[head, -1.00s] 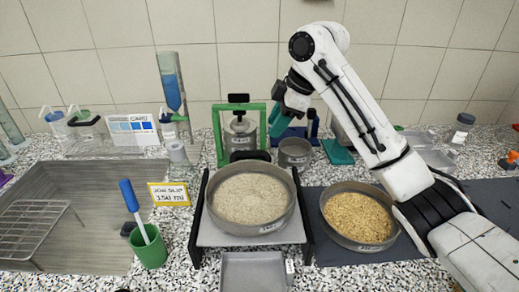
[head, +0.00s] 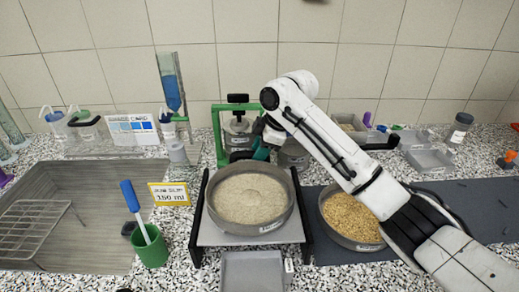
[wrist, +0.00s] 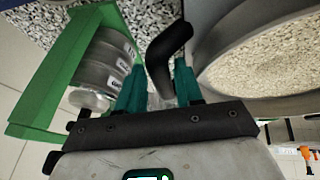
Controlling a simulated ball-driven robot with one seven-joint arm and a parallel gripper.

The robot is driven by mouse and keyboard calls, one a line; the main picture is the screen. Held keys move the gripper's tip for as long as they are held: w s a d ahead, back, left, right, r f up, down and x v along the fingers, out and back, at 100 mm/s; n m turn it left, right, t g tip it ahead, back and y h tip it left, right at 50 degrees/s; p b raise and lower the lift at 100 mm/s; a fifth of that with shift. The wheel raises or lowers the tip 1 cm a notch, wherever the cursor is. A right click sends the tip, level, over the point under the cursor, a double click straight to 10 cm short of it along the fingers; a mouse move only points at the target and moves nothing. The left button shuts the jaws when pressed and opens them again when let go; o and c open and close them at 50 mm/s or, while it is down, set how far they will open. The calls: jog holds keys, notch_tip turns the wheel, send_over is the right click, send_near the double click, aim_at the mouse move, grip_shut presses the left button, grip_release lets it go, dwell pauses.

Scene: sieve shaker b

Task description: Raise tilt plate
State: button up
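The tilt plate (head: 208,234) is a light grey plate between black side rails. A round grey sieve pan (head: 290,210) filled with pale grain sits on it. The plate's curved black handle (wrist: 168,58) shows in the wrist view, beside the sieve pan. My gripper (head: 262,151) is behind the pan in the head view, where it largely hides the handle. In the wrist view, my gripper's teal fingers (wrist: 160,85) are apart, with one end of the handle between them. I see no clear grip on it.
A green frame (head: 219,135) with stacked metal cylinders stands close behind the plate, beside my gripper. A pan of golden grain (head: 350,217) lies right, under my arm. A green cup (head: 150,250) and sink (head: 80,215) are left. A grey tray (head: 252,272) lies in front.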

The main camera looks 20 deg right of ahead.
jog(key=shift+c, duration=0.5)
grip_shut()
jog(key=shift+r, duration=0.1)
